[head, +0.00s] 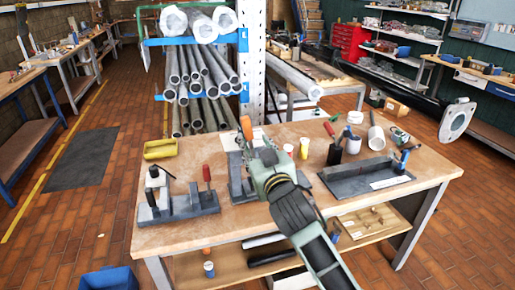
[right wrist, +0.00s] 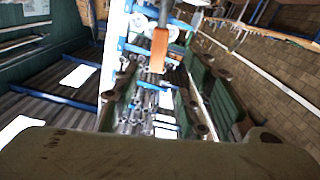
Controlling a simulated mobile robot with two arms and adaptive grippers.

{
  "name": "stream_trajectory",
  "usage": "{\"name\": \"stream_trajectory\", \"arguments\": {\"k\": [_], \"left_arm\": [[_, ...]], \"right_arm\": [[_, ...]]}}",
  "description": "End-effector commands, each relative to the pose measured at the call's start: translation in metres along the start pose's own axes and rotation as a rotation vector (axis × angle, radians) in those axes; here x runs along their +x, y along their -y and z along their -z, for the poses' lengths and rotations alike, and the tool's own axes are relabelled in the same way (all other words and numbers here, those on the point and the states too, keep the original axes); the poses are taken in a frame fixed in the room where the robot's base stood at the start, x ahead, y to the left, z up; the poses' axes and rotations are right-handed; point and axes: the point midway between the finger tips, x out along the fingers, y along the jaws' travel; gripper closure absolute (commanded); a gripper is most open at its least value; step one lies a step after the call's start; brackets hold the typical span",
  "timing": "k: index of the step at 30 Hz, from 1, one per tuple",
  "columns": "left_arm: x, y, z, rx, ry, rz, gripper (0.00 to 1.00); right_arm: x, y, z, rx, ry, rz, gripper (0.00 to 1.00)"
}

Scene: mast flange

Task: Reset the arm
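My right gripper (head: 262,158) is over the middle of the workbench (head: 290,222), its arm coming in from the bottom. Its fingers (right wrist: 160,85) look spread apart in the right wrist view, with pipes showing through the gap. An orange handle (head: 245,127) shows just past the gripper; in the right wrist view this handle (right wrist: 159,48) appears between the fingers, with space on both sides. I cannot tell whether anything touches it. A grey clamp fixture (head: 236,185) is partly hidden behind the gripper. My left gripper is not in view.
A fixture with a red handle (head: 207,178) stands at the bench's left. A dark tray (head: 345,187), a dark cup (head: 334,154) and a pale cylinder (head: 376,136) are at the right. A yellow bin (head: 160,149) sits at the back-left edge. A pipe rack (head: 192,41) stands behind.

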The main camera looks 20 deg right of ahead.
Motion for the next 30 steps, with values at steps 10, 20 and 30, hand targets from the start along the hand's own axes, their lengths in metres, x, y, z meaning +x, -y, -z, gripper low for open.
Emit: {"name": "stream_trajectory", "arguments": {"k": [10,20,30], "left_arm": [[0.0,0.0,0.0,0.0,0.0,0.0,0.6],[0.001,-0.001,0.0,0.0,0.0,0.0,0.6],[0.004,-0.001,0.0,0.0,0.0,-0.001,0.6]], "right_arm": [[-0.009,0.0,0.0,-0.001,0.001,-0.001,0.61],[0.0,0.009,-0.065,-0.012,0.105,0.018,0.61],[-0.034,0.041,-0.316,-0.037,0.485,0.1,0.61]]}}
